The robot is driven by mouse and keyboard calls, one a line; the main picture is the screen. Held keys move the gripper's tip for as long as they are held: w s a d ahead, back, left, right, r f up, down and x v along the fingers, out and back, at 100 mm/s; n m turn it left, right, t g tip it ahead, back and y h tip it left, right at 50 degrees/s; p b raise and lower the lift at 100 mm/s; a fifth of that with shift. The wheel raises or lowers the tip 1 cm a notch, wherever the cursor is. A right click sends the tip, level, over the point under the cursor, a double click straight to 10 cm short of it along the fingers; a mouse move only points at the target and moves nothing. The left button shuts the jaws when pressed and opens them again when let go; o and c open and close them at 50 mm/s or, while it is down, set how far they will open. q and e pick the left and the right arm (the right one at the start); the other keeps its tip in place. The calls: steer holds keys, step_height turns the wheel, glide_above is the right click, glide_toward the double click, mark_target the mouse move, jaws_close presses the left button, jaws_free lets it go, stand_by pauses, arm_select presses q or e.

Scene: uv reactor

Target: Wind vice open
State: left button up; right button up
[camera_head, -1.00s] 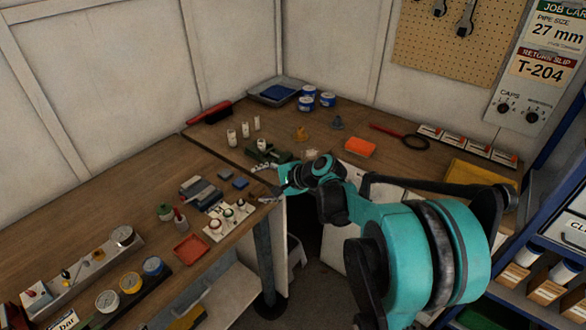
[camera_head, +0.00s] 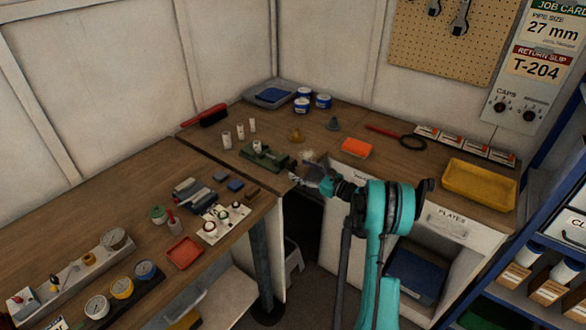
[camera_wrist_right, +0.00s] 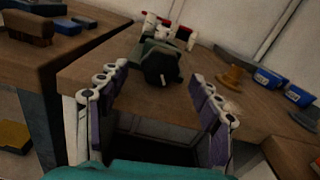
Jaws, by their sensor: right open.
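The green vice (camera_head: 262,157) sits on the wooden bench near the corner. In the right wrist view its green body (camera_wrist_right: 152,48) shows end-on, with a dark round end and a small pale pin facing me. My right gripper (camera_head: 305,176) is just to the right of the vice at the bench's front edge. In the wrist view the right gripper (camera_wrist_right: 160,92) is open, its two fingers spread wide to either side of the vice's dark end and apart from it. Nothing is between the fingers. My left gripper is out of view.
White cylinders (camera_head: 227,140) stand behind the vice. An orange cone (camera_head: 296,136), an orange box (camera_head: 356,148) and a yellow tray (camera_head: 479,184) lie to the right. Blocks and a white fitting board (camera_head: 224,222) lie on the left bench. An open gap lies below the bench edge.

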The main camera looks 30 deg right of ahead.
mark_target(294, 166)
steer(key=shift+b+x, duration=0.35)
steer(key=shift+x, duration=1.65)
steer(key=c, duration=1.2)
steer(key=shift+o, duration=0.2)
steer(key=shift+n+b, duration=0.4)
steer(key=shift+n, duration=1.2)
steer(key=o, duration=1.2)
steer(key=shift+c, duration=0.2)
